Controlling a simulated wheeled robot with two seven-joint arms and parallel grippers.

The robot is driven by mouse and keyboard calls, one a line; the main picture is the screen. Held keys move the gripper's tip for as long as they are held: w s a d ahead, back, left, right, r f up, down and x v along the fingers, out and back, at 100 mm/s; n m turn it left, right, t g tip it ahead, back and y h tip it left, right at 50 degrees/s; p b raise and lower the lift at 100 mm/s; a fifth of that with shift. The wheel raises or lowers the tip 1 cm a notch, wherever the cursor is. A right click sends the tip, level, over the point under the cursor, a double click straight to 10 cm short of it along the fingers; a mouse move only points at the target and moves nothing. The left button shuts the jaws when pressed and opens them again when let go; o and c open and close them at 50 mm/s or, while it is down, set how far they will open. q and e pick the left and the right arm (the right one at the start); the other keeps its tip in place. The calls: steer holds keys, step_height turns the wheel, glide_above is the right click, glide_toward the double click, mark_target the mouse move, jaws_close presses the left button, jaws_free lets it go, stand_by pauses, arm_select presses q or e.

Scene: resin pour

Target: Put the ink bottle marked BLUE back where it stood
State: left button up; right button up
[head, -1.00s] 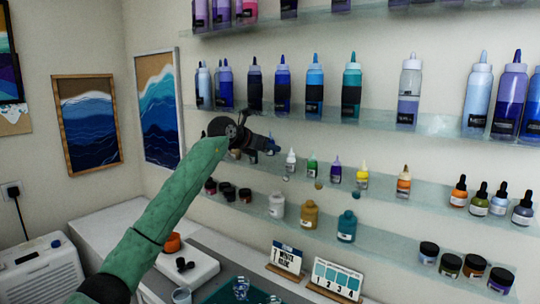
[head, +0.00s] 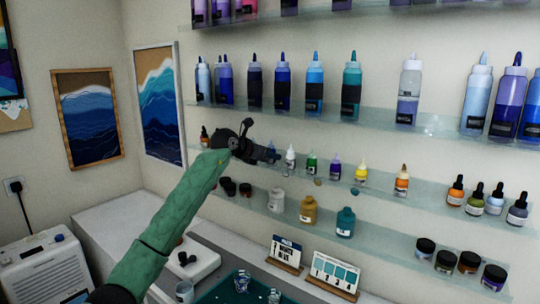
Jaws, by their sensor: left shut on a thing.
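My left gripper (head: 272,155) is at the small-bottle shelf, just left of the white-capped ink bottle (head: 290,158). It is shut on a small bottle, of which only a bit of blue (head: 271,148) shows at the fingertips. The fingers hide most of it, and its label cannot be read. I cannot tell whether it touches the shelf (head: 384,182). Green (head: 311,164), purple (head: 335,169), yellow (head: 361,173) and orange (head: 401,181) small bottles stand in a row to the right. My right gripper is out of view.
Above, a glass shelf (head: 430,123) holds several tall blue and purple bottles. Below, another shelf (head: 385,243) carries jars and squat bottles, including a teal one (head: 345,222). Two cards (head: 335,272) stand on the counter below. Dropper bottles (head: 475,199) stand at right.

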arm_select(q)
steer(key=shift+f, duration=0.1)
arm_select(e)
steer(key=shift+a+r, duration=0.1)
arm_select(q)
steer(key=o, duration=0.9)
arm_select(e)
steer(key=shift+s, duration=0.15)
arm_select(q)
steer(key=shift+o, duration=0.2)
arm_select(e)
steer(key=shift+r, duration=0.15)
arm_select(q)
steer(key=shift+s+a+r, duration=0.2)
steer(key=shift+a, duration=0.05)
steer(key=b+v, duration=0.4)
steer(key=v, duration=0.7)
steer(key=shift+b, duration=0.35)
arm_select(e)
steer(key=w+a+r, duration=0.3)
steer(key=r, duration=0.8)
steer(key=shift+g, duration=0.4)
arm_select(q)
steer(key=shift+s+r, duration=0.1)
steer(key=shift+s, duration=0.1)
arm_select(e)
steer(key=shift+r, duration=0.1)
